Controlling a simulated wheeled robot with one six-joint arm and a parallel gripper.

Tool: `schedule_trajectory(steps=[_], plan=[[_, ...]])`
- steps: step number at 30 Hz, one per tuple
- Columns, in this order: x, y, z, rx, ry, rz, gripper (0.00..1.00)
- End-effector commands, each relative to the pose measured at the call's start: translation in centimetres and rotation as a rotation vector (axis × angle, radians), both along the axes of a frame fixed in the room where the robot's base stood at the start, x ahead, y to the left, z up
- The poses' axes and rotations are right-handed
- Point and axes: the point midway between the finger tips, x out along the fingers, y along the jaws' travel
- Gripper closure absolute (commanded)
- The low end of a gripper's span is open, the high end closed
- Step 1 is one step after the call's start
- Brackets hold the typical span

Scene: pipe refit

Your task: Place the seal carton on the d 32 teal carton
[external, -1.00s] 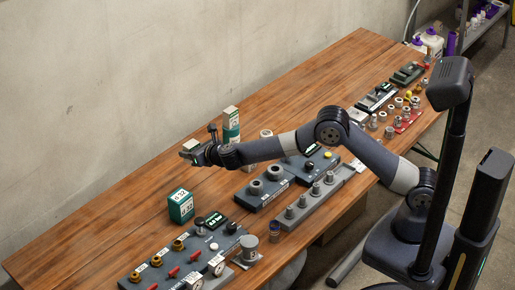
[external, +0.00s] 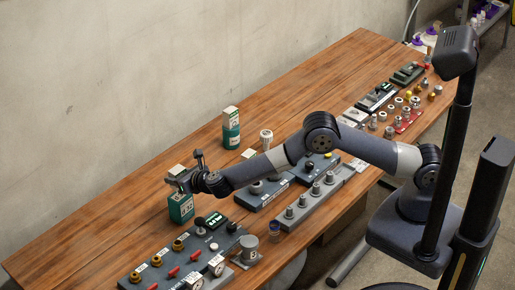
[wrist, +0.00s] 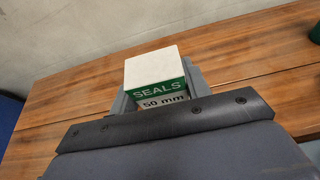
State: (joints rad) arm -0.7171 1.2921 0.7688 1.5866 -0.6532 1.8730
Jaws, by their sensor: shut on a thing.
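The seal carton (wrist: 158,80), white on top with a green band reading SEALS and 50 mm below it, is held in my gripper (wrist: 160,98) in the wrist view. In the external view my gripper (external: 182,182) is shut on the seal carton (external: 176,169), whose pale top shows. Directly below it in the picture stands a teal carton (external: 181,209) on the table, its upper part partly hidden by the gripper. Its label is too small to read surely. I cannot tell whether the two cartons touch.
Another teal carton (external: 231,136) with a white box on top stands farther back on the wooden table (external: 110,225). A dark valve panel (external: 190,257) lies in front of the near teal carton. Fitting blocks (external: 315,200) line the front edge. The left table area is clear.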

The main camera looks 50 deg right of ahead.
Motion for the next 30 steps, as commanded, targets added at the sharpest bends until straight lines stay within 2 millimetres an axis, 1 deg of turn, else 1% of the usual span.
schedule_trajectory(steps=[2,7,10,23,24,30], plan=[[0.0,0.0,-0.5,-0.001,0.000,0.000,0.78],[0.0,0.0,-2.7,-0.003,0.002,0.000,0.78],[0.0,0.0,-3.6,-0.001,0.000,0.000,0.78],[0.0,0.0,-4.2,0.001,-0.001,0.000,0.78],[0.0,0.0,-4.0,0.001,0.000,0.000,0.52],[0.0,0.0,-4.0,0.000,0.000,0.000,0.35]])
